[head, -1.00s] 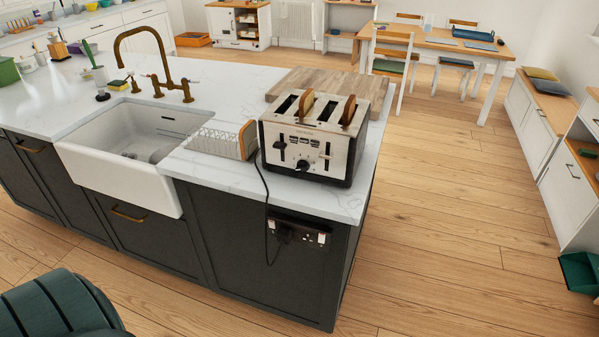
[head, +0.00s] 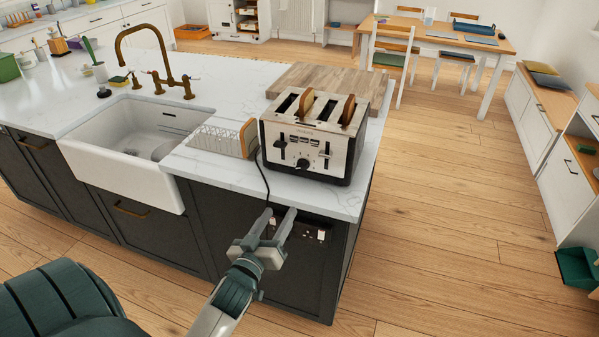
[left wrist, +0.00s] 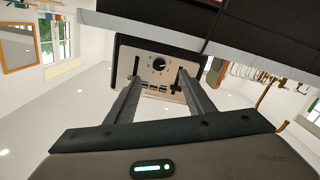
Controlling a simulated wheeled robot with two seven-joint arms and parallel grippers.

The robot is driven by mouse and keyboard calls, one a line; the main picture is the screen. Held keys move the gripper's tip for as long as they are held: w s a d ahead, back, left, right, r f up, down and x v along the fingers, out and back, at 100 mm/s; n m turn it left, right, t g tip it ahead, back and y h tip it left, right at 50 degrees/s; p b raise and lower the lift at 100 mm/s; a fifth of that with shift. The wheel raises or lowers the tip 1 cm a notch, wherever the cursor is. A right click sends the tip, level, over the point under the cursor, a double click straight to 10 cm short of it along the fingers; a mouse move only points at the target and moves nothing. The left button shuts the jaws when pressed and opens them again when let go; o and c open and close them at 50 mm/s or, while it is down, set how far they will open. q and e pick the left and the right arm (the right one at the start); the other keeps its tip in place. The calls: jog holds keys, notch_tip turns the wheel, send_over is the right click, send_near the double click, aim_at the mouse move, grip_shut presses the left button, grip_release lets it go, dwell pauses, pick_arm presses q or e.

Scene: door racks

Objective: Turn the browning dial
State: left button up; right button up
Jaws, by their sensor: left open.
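The silver and black toaster (head: 318,135) stands on the island's front right corner, with slices of bread in its slots. Its round black browning dial (head: 303,163) sits low on the front face, between two levers. My left gripper (head: 281,214) is open and empty, in front of the island below the countertop edge, apart from the toaster. In the left wrist view, which looks upside down, the dial (left wrist: 159,65) shows between and beyond the open fingers (left wrist: 153,95). My right gripper is not in view.
A wire rack (head: 222,140) stands left of the toaster, and a wooden board (head: 325,82) lies behind it. A black cord runs down the island front to a socket panel (head: 312,232) beside the gripper.

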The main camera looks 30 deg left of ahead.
pick_arm(q)
jog(key=shift+s+a+r, duration=0.1)
jog(key=shift+r, duration=0.8)
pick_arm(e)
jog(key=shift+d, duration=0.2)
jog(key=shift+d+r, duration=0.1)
pick_arm(q)
jog(key=shift+w, duration=0.2)
jog(key=p, duration=0.5)
send_near(301, 168)
jog(key=x, duration=0.8)
jog(key=shift+w+f, duration=0.1)
jog(key=shift+w, duration=0.1)
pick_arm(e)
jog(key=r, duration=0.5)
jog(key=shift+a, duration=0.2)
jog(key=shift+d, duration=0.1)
pick_arm(q)
jog(key=c, duration=1)
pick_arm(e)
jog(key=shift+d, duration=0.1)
